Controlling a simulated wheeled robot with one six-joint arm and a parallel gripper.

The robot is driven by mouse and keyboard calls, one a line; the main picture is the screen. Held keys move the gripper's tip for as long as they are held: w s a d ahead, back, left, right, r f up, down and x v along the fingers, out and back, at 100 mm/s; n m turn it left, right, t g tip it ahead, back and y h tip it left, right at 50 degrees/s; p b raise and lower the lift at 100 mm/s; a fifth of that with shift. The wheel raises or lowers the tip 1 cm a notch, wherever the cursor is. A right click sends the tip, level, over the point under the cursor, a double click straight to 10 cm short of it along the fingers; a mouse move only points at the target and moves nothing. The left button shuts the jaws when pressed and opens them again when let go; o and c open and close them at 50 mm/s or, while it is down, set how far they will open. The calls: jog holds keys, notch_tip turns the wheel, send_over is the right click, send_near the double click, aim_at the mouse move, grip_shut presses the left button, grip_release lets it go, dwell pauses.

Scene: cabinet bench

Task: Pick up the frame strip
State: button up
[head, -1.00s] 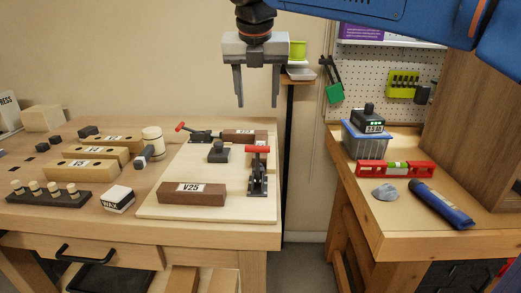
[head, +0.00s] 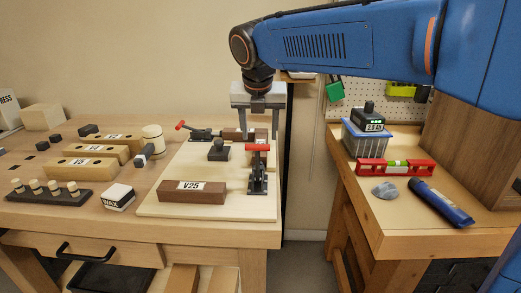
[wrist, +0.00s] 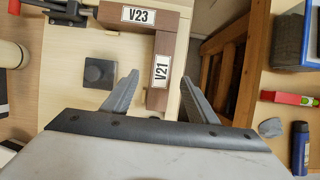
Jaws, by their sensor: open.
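Several brown frame strips with white labels are in view. Strip V21 (wrist: 161,75) runs lengthwise in the wrist view, its end meeting strip V23 (wrist: 140,18) at a corner. V23 also shows in the head view (head: 232,133). Strip V25 (head: 193,192) lies apart at the front of the pale board (head: 225,207). My gripper (wrist: 160,78) is open and empty, with one finger on each side of V21 in the wrist view. In the head view my gripper (head: 259,133) is low over the board's back right; I cannot tell its exact height.
A red-handled clamp (head: 258,175) stands at the board's right and another (head: 197,132) at its back left. A dark block (head: 219,151) sits between them. A mallet (head: 152,142) lies left of the board. A gap separates the right-hand bench (head: 400,215).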

aim_at(260, 139)
jog(key=x, duration=0.4)
jog(key=shift+w+d, duration=0.1)
jog(key=c, duration=1.2)
